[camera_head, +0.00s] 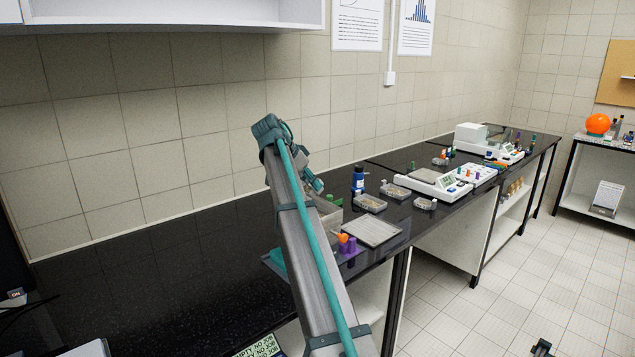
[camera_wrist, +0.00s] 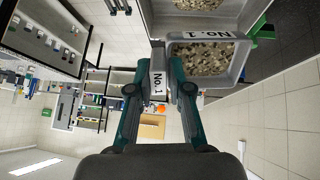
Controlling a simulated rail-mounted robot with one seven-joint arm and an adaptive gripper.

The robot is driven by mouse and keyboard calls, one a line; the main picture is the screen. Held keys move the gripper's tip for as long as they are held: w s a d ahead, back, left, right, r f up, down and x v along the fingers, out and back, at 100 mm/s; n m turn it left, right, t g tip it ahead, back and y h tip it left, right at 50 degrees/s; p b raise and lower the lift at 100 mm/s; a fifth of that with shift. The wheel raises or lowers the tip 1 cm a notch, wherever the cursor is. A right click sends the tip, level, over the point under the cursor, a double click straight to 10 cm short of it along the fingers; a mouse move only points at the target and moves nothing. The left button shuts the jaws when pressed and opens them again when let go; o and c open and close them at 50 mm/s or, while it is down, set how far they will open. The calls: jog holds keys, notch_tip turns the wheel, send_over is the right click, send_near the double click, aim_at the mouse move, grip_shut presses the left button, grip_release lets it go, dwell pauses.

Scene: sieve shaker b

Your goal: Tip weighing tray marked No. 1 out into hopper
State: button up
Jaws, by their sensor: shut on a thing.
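My gripper (camera_wrist: 158,68) is shut on a white tab marked No. 1 at the side of a grey weighing tray (camera_wrist: 240,72). The tray holds pale brown grains, and No. 1 also shows along its wall. In the wrist view a larger grey open container (camera_wrist: 158,18), likely the hopper, sits right beside the tray at the top, with similar grains in it. I cannot tell whether tray and container touch. In the head view my gripper (camera_head: 313,181) is above a grey box (camera_head: 330,213) on the black counter; my arm hides most of that area.
Small trays (camera_head: 370,204) and (camera_head: 425,204), a blue bottle (camera_head: 358,180), a flat grey plate (camera_head: 371,232) and orange and purple pieces (camera_head: 347,243) stand nearby. White balances (camera_head: 450,180) are farther right. The tiled wall is behind.

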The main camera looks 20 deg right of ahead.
notch_tip(320, 180, up, 2)
jog(key=y+p, duration=0.4)
jog(key=y, duration=0.2)
jog(key=shift+d, duration=0.1)
jog(key=shift+y+p, duration=0.3)
jog(key=shift+y, duration=0.3)
jog(key=shift+f, duration=0.15)
